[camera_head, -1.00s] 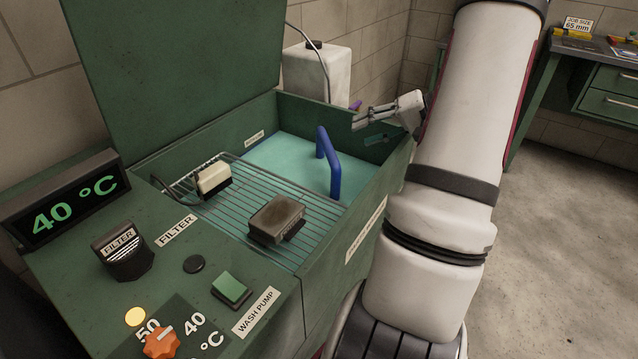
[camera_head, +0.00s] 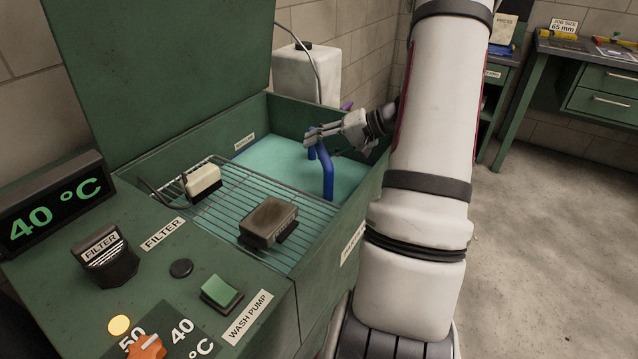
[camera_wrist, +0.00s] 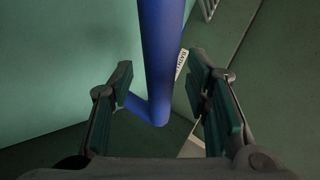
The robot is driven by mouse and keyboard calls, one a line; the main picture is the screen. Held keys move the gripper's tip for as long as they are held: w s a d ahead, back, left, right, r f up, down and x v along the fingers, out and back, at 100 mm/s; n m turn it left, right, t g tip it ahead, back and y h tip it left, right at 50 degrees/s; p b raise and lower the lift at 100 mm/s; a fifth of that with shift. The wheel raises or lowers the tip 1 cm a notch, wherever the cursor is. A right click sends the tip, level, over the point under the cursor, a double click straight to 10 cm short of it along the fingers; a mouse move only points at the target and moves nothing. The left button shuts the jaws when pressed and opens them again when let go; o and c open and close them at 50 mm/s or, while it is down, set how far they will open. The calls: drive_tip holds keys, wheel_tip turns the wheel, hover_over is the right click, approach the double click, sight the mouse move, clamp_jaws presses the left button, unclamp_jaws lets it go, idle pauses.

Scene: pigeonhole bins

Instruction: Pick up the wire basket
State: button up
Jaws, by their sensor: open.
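A blue handle (camera_head: 328,173) stands up out of the teal liquid (camera_head: 290,160) in the green wash tank. No basket body shows clearly below it; the liquid hides what it joins. A wire grid (camera_head: 215,222) spans the near part of the tank. My gripper (camera_head: 312,138) is open and empty at the top of the handle. In the wrist view, the handle (camera_wrist: 162,50) runs between my open fingers (camera_wrist: 162,92) from the top edge down to a bend. I cannot tell whether the fingers are level with the bar or above it.
A pale brush-like block (camera_head: 203,180) and a dark block (camera_head: 268,222) lie on the grid. The raised green lid (camera_head: 160,80) stands at the back left. The tank's right wall (camera_head: 345,215) is beside my arm. A white canister (camera_head: 308,75) stands behind.

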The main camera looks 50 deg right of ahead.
drive_tip(key=shift+w+a+f, duration=0.1)
drive_tip(key=shift+w, duration=0.1)
clamp_jaws()
wheel_tip(320, 180, up, 28)
drive_tip(key=p, duration=0.6)
idle(0.5)
idle(0.4)
